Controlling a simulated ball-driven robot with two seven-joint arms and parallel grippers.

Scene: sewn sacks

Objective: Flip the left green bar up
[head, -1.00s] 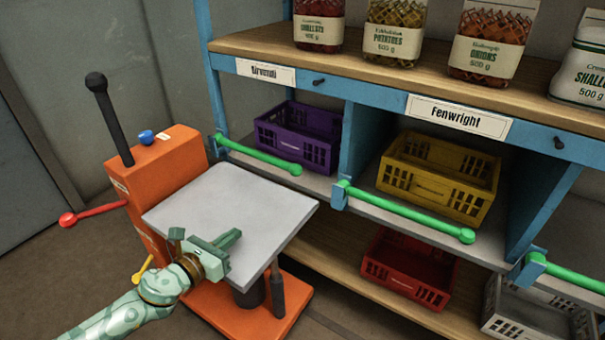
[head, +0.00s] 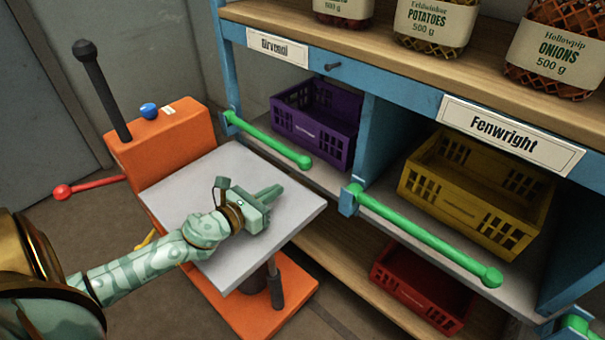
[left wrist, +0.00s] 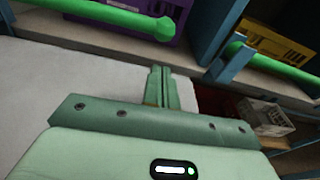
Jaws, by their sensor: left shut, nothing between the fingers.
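The left green bar (head: 268,138) lies across the front of the bay with the purple crate (head: 318,122). It slopes down to the right from a blue bracket at the left post and ends in a round knob. It also shows at the top of the left wrist view (left wrist: 110,14). My left gripper (head: 277,192) is shut and empty, above the grey platform of the orange lift cart, in front of and below the bar, apart from it. In the left wrist view its closed fingers (left wrist: 160,82) point toward the shelf. My right gripper is not in view.
A second green bar (head: 425,236) crosses the bay with the yellow crate (head: 475,195). A red crate (head: 420,287) sits on the lower shelf. The orange cart (head: 165,143) has a grey platform (head: 180,195) close to the shelf. Sacks stand on the top shelf.

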